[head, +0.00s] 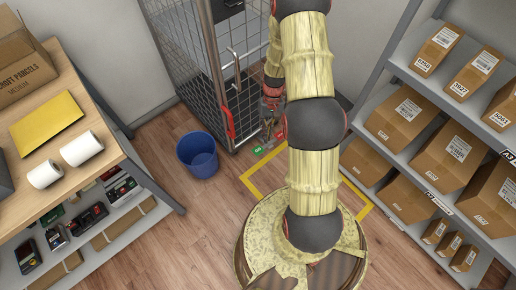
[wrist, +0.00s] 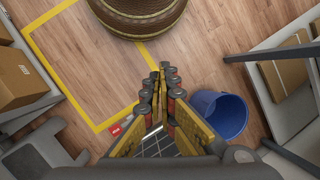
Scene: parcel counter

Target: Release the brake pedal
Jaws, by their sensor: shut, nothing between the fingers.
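A roll cage (head: 190,60) with wire mesh walls stands against the back wall. Low at its near corner are a green pedal (head: 257,149) and a red pedal (head: 280,135). My gripper (head: 268,125) is low beside that corner, close to the pedals; contact cannot be told. In the wrist view my gripper (wrist: 160,72) is shut and empty, its fingertips over the wood floor. The red pedal (wrist: 115,130) shows left of the fingers there. The green pedal is not visible in that view, and cage mesh (wrist: 158,145) shows between the fingers.
A blue bin (head: 197,155) stands on the floor left of the pedals, close to the cage. A parcel shelf (head: 400,150) is at right, a counter (head: 90,125) at left. Wood floor lies open between counter and base.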

